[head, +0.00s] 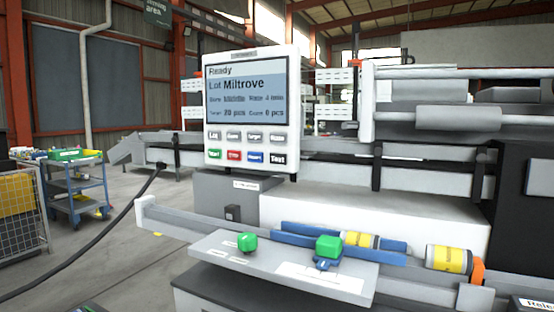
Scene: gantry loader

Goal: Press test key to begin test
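The control panel (250,112) is a white upright box with a screen (245,90) reading "Ready" and "Lot Miltrove", with smaller lines for target and count below. The test key (278,158) is the black key labelled "Test" at the right end of the panel's lower row. Beside it in that row are a blue key (255,157), a red key (234,155) and a green key (215,154). A row of grey keys (254,136) sits above. Nothing covers the test key. Neither of my grippers shows in the head view.
In front of the panel is a grey shelf (222,247) with two green blocks or knobs (247,242). Yellow-labelled cylinders (446,259) lie along a rail at right. A black cable (100,243) runs at left. A blue cart (77,188) stands farther back.

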